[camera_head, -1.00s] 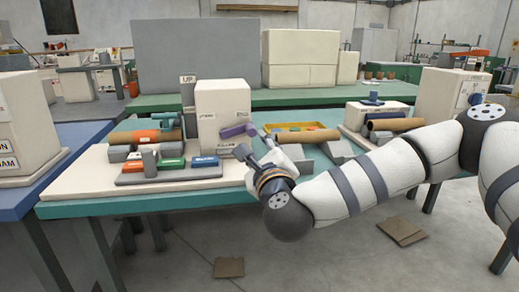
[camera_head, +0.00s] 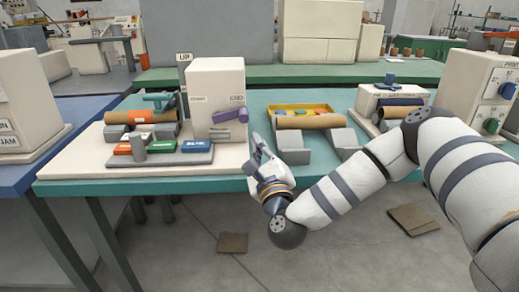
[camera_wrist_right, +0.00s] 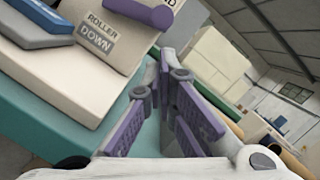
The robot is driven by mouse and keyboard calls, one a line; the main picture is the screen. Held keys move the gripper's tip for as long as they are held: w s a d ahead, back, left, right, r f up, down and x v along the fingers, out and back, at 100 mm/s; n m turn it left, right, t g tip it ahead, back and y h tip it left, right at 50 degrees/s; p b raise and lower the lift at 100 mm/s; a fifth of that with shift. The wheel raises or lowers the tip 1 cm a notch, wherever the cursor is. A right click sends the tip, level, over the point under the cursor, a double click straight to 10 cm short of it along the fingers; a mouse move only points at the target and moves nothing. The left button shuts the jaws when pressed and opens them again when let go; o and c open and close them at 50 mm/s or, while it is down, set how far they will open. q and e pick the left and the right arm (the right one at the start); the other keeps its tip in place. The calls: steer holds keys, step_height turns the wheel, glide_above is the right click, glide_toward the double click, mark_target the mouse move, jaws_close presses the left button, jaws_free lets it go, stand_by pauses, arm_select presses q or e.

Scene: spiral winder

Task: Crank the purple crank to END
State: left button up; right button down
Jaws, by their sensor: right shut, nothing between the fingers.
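The purple crank (camera_head: 229,115) is on the front of the cream winder box (camera_head: 217,80), near its right edge. Its arm slants up to the right, with its knob just under a small label that seems to read END. A START-like label is at the left. My right gripper (camera_head: 257,145) is shut and empty, below and to the right of the crank and apart from it. In the right wrist view the purple-padded fingers (camera_wrist_right: 161,88) are close together, and part of the crank (camera_wrist_right: 150,13) shows at the top edge. My left gripper is not in view.
Orange, green and blue buttons (camera_head: 195,146) sit on a grey panel at the front of the base. A brown roll (camera_head: 141,117) lies behind them. A yellow tray (camera_head: 303,109) and another brown roll (camera_head: 310,120) are to the right. A ROLLER DOWN label (camera_wrist_right: 97,38) shows in the wrist view.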

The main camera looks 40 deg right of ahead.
mark_target(230, 118)
steer(key=x, duration=0.5)
steer(key=shift+w+d, duration=0.1)
steer(key=shift+w+r, duration=0.1)
steer(key=shift+r, duration=0.75)
